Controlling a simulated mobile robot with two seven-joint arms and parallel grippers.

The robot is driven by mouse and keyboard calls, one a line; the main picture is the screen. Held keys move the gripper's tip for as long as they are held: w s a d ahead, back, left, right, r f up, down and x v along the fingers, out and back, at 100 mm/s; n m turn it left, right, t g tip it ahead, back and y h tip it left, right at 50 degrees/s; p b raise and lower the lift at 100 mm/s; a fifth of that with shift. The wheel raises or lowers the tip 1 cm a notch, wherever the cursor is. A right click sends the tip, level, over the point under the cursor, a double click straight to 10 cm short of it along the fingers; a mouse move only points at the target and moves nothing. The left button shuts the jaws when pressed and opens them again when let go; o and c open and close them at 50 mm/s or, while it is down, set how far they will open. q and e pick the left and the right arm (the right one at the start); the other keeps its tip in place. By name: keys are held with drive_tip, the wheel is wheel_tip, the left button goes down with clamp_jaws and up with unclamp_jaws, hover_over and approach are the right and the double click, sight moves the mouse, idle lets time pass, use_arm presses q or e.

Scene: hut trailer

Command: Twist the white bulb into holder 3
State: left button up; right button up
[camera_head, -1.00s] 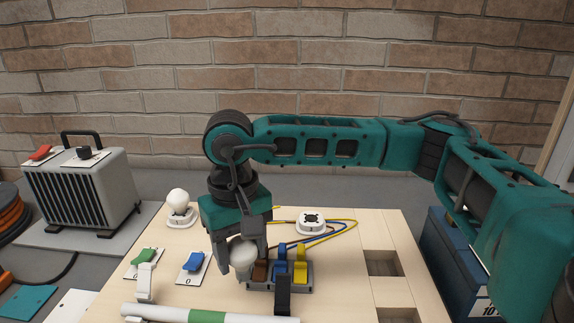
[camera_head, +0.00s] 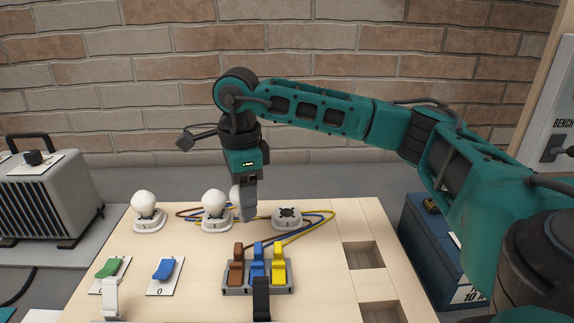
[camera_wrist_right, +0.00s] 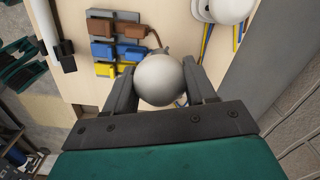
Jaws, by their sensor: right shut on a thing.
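My right gripper (camera_head: 247,208) points down above the back of the wooden board, shut on a white bulb (camera_head: 235,197). The bulb's round glass also shows between both fingers in the right wrist view (camera_wrist_right: 160,80); its base is mostly hidden. Holder 3 (camera_head: 287,217), taken as the rightmost round white holder, is empty with a dark socket on top. The held bulb is left of it and apart from it. Two other white bulbs stand upright in holders, one at the left (camera_head: 145,205) and one in the middle (camera_head: 214,203), just left of my gripper. My left gripper is not in view.
A terminal block with brown, blue and yellow levers (camera_head: 257,277) stands in front of the holders, with coloured wires behind it. Green (camera_head: 108,268) and blue (camera_head: 164,270) switches lie front left. Square recesses (camera_head: 363,256) are at the right. A brick wall rises behind.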

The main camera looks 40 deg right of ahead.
drive_tip(key=d+r+m, duration=0.1)
drive_tip(key=d+m, duration=1)
drive_tip(key=m, duration=1)
drive_tip(key=shift+w+d+m, duration=0.15)
drive_tip(key=shift+w+m, duration=0.15)
drive_tip(key=shift+r+p, duration=0.15)
drive_tip(key=shift+p, duration=0.15)
drive_tip(key=shift+f+b, duration=1.2)
drive_tip(key=shift+f, duration=1.25)
